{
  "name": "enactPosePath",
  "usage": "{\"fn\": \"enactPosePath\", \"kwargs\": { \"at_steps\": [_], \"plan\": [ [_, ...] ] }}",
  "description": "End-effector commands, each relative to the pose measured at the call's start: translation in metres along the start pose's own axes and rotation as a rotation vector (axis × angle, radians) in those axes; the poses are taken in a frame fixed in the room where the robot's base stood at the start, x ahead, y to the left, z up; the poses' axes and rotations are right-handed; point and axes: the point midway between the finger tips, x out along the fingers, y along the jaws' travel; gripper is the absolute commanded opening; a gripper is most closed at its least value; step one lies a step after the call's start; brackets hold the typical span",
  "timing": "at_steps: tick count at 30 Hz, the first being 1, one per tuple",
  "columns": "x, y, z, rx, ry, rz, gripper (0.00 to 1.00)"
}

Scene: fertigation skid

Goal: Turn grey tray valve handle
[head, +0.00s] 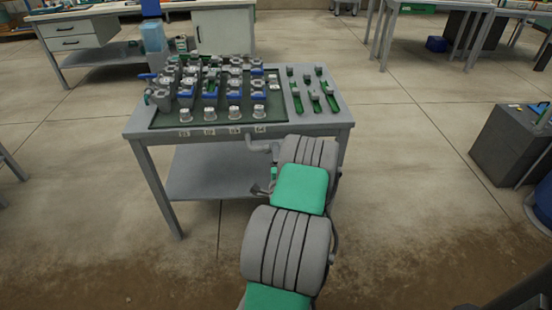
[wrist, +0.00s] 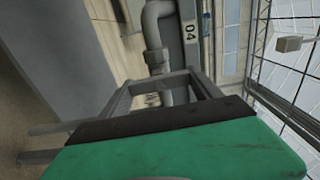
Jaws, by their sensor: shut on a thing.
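A grey bent pipe (head: 262,147) comes out of the front edge of the valve table, below the label 04. In the wrist view the same pipe (wrist: 153,30) runs down toward my gripper (wrist: 165,80). The gripper's two grey fingers close around a grey part (wrist: 178,96) at the pipe's end, which looks like the tray valve handle. Its shape and angle are mostly hidden by the fingers and the green gripper body. In the head view my arm covers much of this spot.
The grey table (head: 140,128) carries a dark green tray (head: 160,122) with several grey and blue valves, and green-handled parts (head: 314,95) at its right. A lower shelf (head: 215,172) sits beneath. A dark grey box (head: 505,140) stands at far right. Floor around the table is clear.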

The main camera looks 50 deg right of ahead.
Motion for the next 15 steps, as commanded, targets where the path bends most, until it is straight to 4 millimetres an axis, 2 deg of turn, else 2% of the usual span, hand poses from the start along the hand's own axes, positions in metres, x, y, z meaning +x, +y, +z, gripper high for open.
{"fn": "enactPosePath", "kwargs": {
  "at_steps": [5,6,13,15],
  "plan": [
    [-0.0004,0.0009,-0.0005,-0.001,0.002,0.001,0.32],
    [-0.0004,0.0009,-0.0005,-0.001,0.002,0.001,0.75],
    [-0.0002,0.0005,-0.0003,-0.002,0.001,0.001,0.94],
    [-0.0002,0.0004,-0.0002,-0.002,0.001,0.001,0.95]
  ]
}}
